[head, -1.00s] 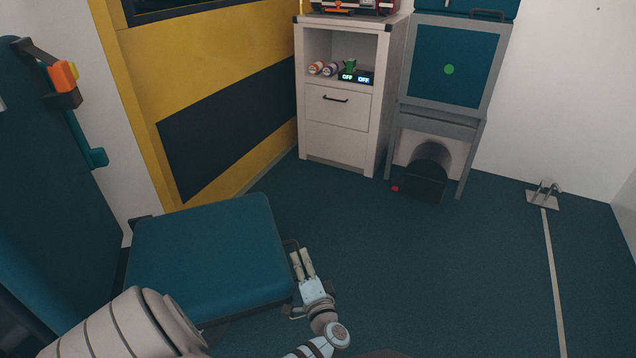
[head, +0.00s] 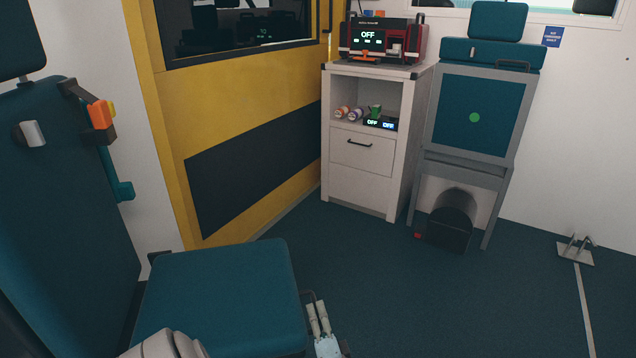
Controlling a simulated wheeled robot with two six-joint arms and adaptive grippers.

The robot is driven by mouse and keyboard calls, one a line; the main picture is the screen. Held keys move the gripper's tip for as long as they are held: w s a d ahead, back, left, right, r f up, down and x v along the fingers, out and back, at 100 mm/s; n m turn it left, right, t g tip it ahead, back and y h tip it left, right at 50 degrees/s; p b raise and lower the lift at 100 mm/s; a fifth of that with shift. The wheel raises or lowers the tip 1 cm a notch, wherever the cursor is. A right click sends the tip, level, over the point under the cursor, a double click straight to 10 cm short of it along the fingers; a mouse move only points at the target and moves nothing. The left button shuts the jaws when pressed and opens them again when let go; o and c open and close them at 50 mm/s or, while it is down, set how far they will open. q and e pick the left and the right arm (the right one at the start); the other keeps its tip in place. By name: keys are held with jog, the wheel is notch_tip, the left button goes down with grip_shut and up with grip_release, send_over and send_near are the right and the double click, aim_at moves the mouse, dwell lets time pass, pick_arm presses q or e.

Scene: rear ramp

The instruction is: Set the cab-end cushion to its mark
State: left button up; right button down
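Two seats have teal cushions. The near cushion (head: 232,290) lies flat at the lower left, with a thin dark handle (head: 309,293) at its right edge. The far cushion (head: 478,112) stands folded up in a grey frame against the back wall. It has a green dot (head: 474,117) and a dark handle (head: 513,65) at its top. Which one is the cab-end cushion is not labelled. My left gripper (head: 317,307) is at the near cushion's handle, its pale fingers close together. Whether they grip the handle is unclear. My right gripper is not in view.
A white cabinet (head: 362,160) stands at the back, carrying a red and black device (head: 382,40) reading OFF. A black cylinder-like housing (head: 450,222) sits under the far seat. A metal floor bracket (head: 576,251) is at the right. The floor (head: 420,300) between is clear.

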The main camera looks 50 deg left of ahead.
pick_arm(q)
jog(key=shift+r, duration=0.15)
notch_tip(320, 180, up, 10)
jog(key=shift+f, duration=0.1)
dwell(0.3)
